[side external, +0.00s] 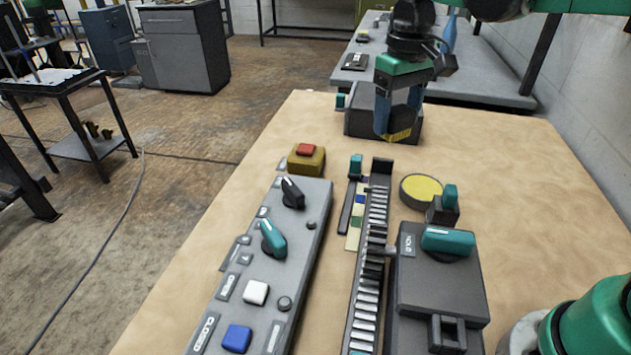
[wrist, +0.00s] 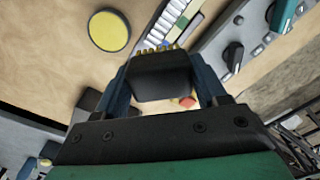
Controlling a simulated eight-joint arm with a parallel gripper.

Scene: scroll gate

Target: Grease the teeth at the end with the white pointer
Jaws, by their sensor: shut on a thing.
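My gripper (side external: 400,118) is shut on a dark brush (wrist: 160,75) with yellow bristles (side external: 398,136). It holds the brush above the far part of the bench, bristles down, beyond the toothed rack. The rack (side external: 368,270) is a long dark bar with pale teeth, running from the near edge towards the back; part of it shows in the wrist view (wrist: 155,22). A round dark tin with a yellow top (side external: 421,189) stands right of the rack's far end, apart from the brush; it also shows in the wrist view (wrist: 109,31). I cannot make out a white pointer.
A grey panel (side external: 300,250) with knobs and buttons lies left of the rack. A dark housing with a teal handle (side external: 447,240) stands right of it. A yellow box with a red button (side external: 305,158) is beyond the panel. A dark block (side external: 365,108) stands behind my gripper.

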